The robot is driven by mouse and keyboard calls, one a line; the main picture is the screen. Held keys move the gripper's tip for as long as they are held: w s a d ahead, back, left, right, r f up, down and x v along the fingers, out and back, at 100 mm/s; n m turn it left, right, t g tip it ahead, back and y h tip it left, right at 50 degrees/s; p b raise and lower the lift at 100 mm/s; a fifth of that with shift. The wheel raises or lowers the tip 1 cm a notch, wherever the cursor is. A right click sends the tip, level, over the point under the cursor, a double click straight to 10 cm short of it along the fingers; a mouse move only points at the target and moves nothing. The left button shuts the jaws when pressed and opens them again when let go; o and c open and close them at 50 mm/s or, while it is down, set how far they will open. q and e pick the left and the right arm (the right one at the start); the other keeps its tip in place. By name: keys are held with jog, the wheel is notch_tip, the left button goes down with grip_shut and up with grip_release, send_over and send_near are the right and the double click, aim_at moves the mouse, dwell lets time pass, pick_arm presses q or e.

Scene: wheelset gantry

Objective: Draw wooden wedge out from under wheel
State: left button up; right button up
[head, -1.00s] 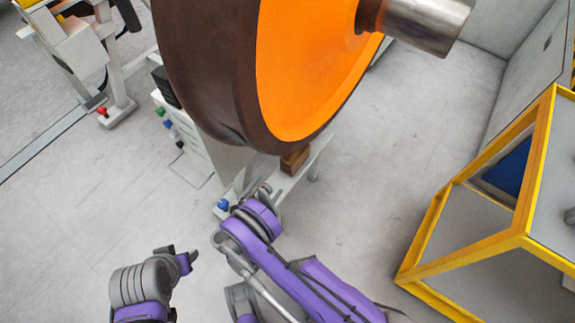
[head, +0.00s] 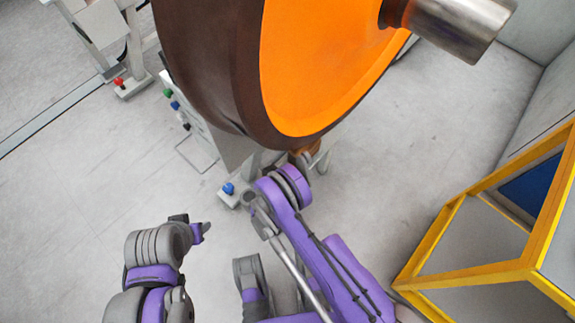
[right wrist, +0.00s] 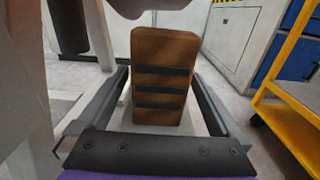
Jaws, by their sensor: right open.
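The large wheel (head: 210,70) with its orange face (head: 320,65) fills the top of the head view. The wooden wedge (right wrist: 163,50) is a brown block with dark stripes, seen end-on in the right wrist view. Its top is close under the wheel's dark rim; I cannot tell if they touch. In the head view my right gripper (head: 308,161) mostly hides the wedge. My right gripper is open, with one finger on each side of the wedge and a gap visible near the palm. My left gripper (head: 203,230) hangs at lower left, its jaws unclear.
A yellow-framed cart (head: 480,270) stands on the right. A grey stand with coloured knobs, one blue (head: 228,188), is left of the wedge. A steel axle end (head: 450,25) juts out at upper right. Grey floor (head: 410,130) is clear between wheel and cart.

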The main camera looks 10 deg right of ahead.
jog(key=shift+x, duration=1.7)
grip_shut()
jog(key=shift+s+a, duration=0.1)
jog(key=shift+b+v, duration=0.85)
jog(key=shift+v, duration=5.5)
jog(key=shift+r, duration=0.2)
